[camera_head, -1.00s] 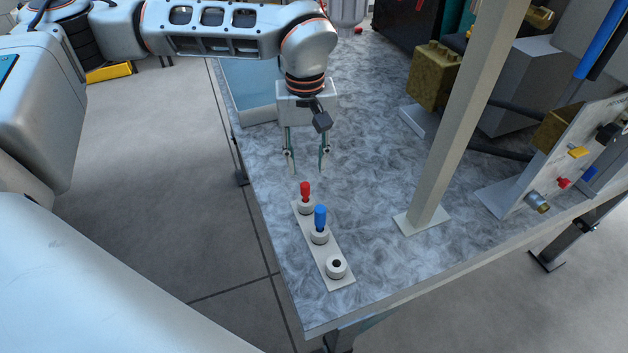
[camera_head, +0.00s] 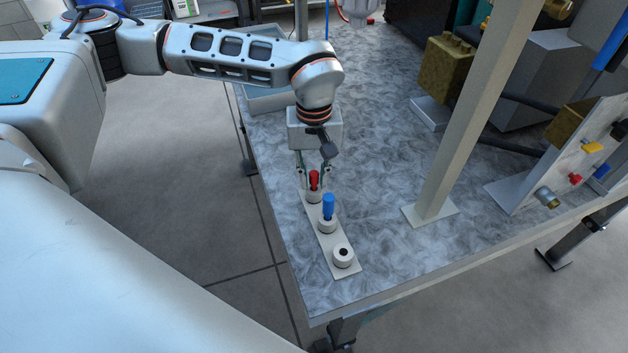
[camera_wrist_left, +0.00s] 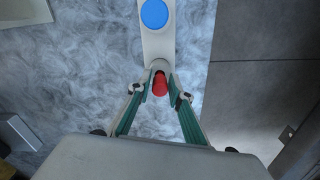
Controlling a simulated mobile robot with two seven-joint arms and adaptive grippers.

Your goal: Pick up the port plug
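A red plug (camera_head: 314,180) stands upright in the far socket of a pale strip holder (camera_head: 333,242) on the table. A blue plug (camera_head: 329,206) stands in the middle socket, and the near socket is empty. My left gripper (camera_head: 314,186) points down over the red plug with one finger on each side. In the left wrist view the red plug (camera_wrist_left: 160,86) sits between the fingertips, and the fingers look apart, not closed on it. The blue plug (camera_wrist_left: 154,13) is at the top of that view. My right gripper is not in view.
A beige post (camera_head: 462,120) rises from the table to the right of the holder. A panel with coloured fittings (camera_head: 572,150) stands at the right. The table's left edge runs close to the holder. The marbled surface between holder and post is clear.

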